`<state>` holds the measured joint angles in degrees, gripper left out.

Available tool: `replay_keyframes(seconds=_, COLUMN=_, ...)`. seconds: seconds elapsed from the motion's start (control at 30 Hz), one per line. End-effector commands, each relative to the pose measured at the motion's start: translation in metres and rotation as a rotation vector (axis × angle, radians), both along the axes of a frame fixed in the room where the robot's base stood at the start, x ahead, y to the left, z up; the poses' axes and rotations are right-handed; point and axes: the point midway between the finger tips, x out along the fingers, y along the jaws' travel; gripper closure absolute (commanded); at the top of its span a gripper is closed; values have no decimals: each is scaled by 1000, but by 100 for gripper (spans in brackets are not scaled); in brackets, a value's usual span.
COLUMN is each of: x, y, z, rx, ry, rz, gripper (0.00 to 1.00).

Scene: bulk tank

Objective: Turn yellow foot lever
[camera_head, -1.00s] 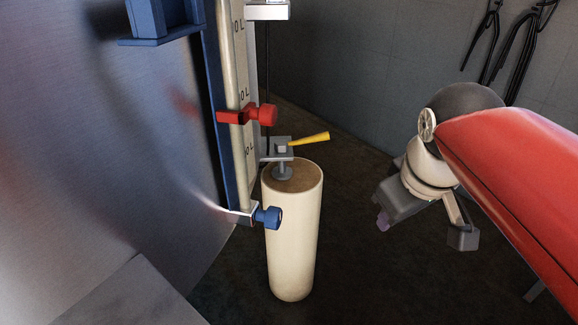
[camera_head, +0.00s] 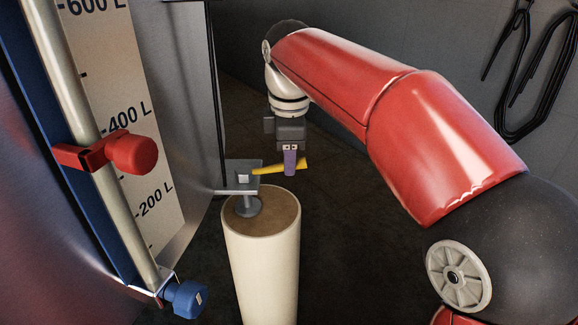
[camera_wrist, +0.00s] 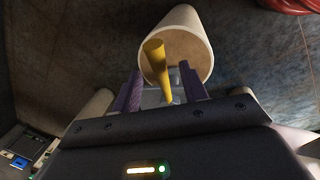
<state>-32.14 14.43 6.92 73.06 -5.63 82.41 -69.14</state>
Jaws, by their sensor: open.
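The yellow lever (camera_head: 267,170) sticks out to the right from a grey bracket (camera_head: 243,179) above a cream post. My gripper (camera_head: 290,162) is at the lever's outer part, pointing down, with one purple finger in front of the lever in the head view. In the wrist view the lever (camera_wrist: 157,65) runs between the two purple fingers of my open gripper (camera_wrist: 161,88), with gaps on both sides. Its wide end points away from the palm in that picture. I cannot tell whether either finger touches it.
The cream post (camera_head: 262,250) stands below the bracket. At the left are the steel tank and its litre scale (camera_head: 135,120), with a red clamp knob (camera_head: 132,153) and a blue knob (camera_head: 184,298).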

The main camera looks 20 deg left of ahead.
Motion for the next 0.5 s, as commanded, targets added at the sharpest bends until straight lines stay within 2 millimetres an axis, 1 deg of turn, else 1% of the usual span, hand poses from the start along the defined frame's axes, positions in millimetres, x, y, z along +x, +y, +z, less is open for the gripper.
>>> replay_keyframes(seconds=0.03, x=1, y=0, z=-9, rx=-2, ry=2, rz=0, gripper=57)
replay_keyframes(seconds=0.2, x=4, y=1, z=-21, rx=0, ry=0, rz=-2, gripper=57)
replay_keyframes(seconds=0.47, x=4, y=1, z=-22, rx=1, ry=-1, rz=-2, gripper=57)
replay_keyframes(seconds=0.5, x=4, y=1, z=-22, rx=1, ry=-1, rz=-2, gripper=58)
